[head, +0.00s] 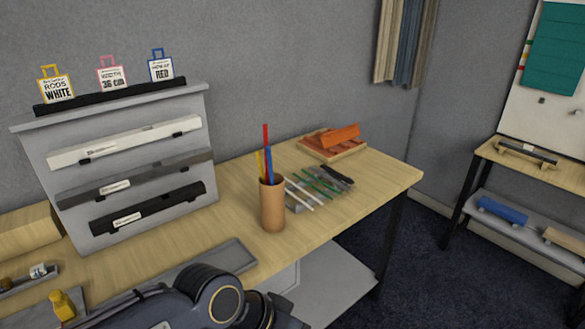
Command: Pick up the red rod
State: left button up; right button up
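The red rod (265,138) stands nearly upright in a brown cylindrical cup (272,208) on the wooden table. It rises above a blue rod (268,165) and a yellow rod (259,165) in the same cup. Its lower part is hidden inside the cup. A dark grey part of one of my arms shows at the bottom edge, in front of the table and apart from the cup. I cannot make out any gripper fingertips. Nothing of mine touches the red rod.
A grey rack (135,218) with white, grey and black bars stands left of the cup. Right of the cup lie a clear tray (297,206) with thin rods and an orange object (340,135) on a wooden tray.

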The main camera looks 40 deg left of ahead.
aim_at(265, 133)
jog(key=i+u, duration=0.3)
jog(key=i+l+u, duration=0.3)
jog(key=i, duration=0.2)
jog(key=i+j+u, duration=0.1)
jog(key=u, duration=0.4)
jog(key=i+u, duration=0.25)
jog(key=u, duration=0.25)
jog(key=i+l+u, duration=0.1)
jog(key=u, duration=0.4)
jog(key=i+l+u, duration=0.15)
jog(key=u, duration=0.35)
jog(key=i+l, duration=0.05)
jog(key=i, duration=0.05)
